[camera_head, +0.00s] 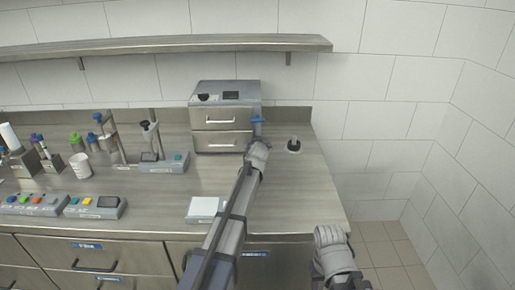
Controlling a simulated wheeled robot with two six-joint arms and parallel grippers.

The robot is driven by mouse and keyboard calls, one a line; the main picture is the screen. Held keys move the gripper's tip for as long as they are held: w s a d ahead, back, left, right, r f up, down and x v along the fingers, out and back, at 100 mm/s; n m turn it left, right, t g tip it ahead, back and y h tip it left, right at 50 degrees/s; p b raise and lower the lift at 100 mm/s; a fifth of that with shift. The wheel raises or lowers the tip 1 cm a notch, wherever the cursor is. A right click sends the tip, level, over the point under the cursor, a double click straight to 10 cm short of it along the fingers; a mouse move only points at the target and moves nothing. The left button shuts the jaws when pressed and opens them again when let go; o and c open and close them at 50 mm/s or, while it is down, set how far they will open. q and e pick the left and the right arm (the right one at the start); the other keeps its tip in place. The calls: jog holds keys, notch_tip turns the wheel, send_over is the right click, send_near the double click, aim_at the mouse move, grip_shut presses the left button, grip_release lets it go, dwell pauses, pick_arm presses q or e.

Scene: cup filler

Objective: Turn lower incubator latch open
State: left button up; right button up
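The incubator (225,97) is a grey metal box at the back of the bench with two stacked drawer fronts, each with a handle. The lower front (222,141) looks closed. A blue latch piece (257,119) shows at the box's right front edge; I cannot tell whether it is the upper or lower latch, or how far it is turned. My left gripper (257,147) is just below it, close to the lower front's right edge. Its fingers are too small and covered to read. My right arm (335,255) is at the bottom right, its fingers not clearly visible.
A dark round fitting (294,146) stands right of the incubator. A white square plate (203,208) lies near the front edge. A stand (163,162), a white cup (80,166) and button boxes (96,207) are to the left. A shelf (170,45) hangs above.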

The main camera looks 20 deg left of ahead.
pick_arm(q)
jog(key=shift+w+a, duration=0.1)
jog(key=shift+w, duration=0.05)
jog(key=c, duration=1.3)
